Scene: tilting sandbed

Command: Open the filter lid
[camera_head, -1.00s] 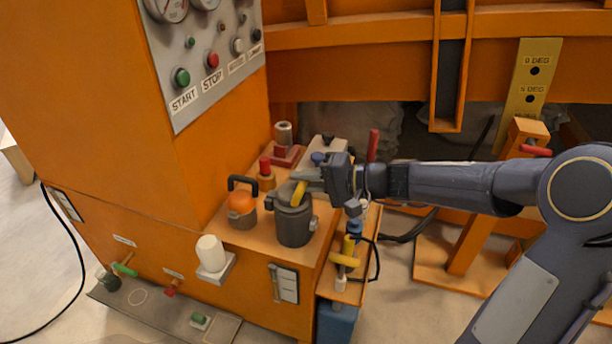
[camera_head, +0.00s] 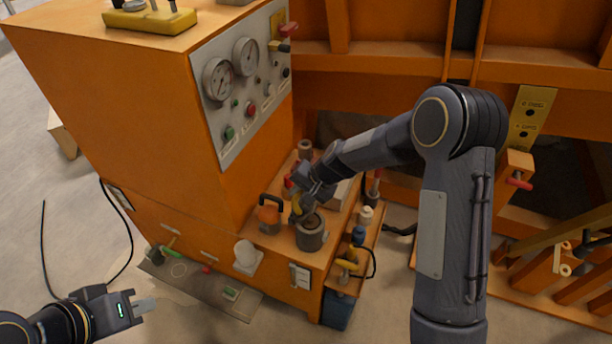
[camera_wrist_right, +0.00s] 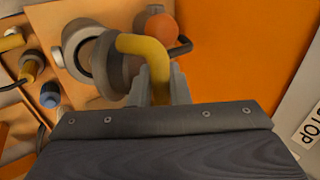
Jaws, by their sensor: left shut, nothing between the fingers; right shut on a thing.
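The filter is a dark grey canister (camera_head: 311,236) on the orange bench of the cabinet. Its round top shows a brownish opening in the head view. In the right wrist view the grey lid (camera_wrist_right: 110,62) stands tilted up at the side of the canister's pale rim (camera_wrist_right: 72,52). My right gripper (camera_wrist_right: 157,88) is shut on the lid's bent yellow handle (camera_wrist_right: 146,48). In the head view the right gripper (camera_head: 302,200) is just above the canister's back left edge and hides most of the lid. My left gripper (camera_head: 146,305) is shut and empty at the lower left, far from the filter.
An orange pot with a black handle (camera_head: 270,214) stands left of the filter, and a white cup (camera_head: 246,254) stands at the front left. A side shelf with a yellow-handled valve (camera_head: 347,264) is at the right. The gauge panel (camera_head: 240,84) rises behind.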

